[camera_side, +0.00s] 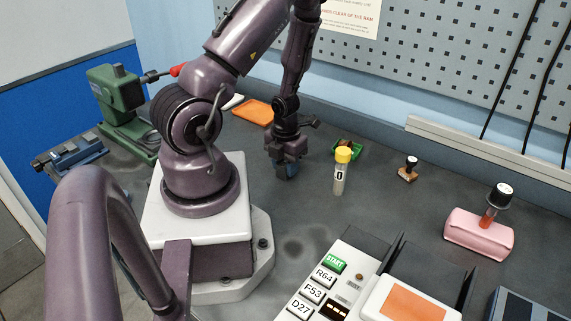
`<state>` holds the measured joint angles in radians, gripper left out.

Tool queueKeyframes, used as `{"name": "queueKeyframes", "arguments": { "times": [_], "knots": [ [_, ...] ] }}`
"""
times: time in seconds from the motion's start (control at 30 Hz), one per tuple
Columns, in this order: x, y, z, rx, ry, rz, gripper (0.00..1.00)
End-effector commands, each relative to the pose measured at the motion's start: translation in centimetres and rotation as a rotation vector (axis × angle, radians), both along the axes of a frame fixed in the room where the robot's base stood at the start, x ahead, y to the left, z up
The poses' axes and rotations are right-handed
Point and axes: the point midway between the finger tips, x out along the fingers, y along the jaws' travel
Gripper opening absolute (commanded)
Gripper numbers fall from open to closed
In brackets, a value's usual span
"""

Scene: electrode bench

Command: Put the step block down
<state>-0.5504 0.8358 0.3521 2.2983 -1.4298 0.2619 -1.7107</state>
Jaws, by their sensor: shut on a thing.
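My gripper (287,162) hangs low over the dark bench, right of my arm's base, pointing down. It is shut on the step block (286,173), a small dark bluish piece between and below the fingers. The fingers hide most of the block, so its steps cannot be made out. I cannot tell whether its underside touches the bench.
A yellow-capped vial (342,170) stands right of my gripper, with a small green item (352,147) behind it. An orange tray (254,112) lies behind left. A stamp (408,168), pink block (478,234) and button panel (325,285) lie right and front. Bare bench surrounds the gripper's front.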

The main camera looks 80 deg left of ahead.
Motion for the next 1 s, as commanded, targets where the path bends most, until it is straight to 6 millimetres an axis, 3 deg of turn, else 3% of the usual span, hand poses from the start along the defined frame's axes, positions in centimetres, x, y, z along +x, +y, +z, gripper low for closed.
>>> {"name": "queueKeyframes", "arguments": {
  "times": [0.1,0.13,0.23,0.67,1.0],
  "knots": [
    [0.0,0.0,-0.3,0.001,0.001,0.001,0.0],
    [0.0,0.0,-0.3,0.001,0.001,0.0,0.39],
    [0.0,0.0,-0.3,0.001,0.001,-0.001,0.59],
    [0.1,0.0,0.7,0.003,-0.001,-0.003,0.59],
    [0.2,0.0,6.5,0.004,-0.004,-0.007,0.59]
  ]
}}
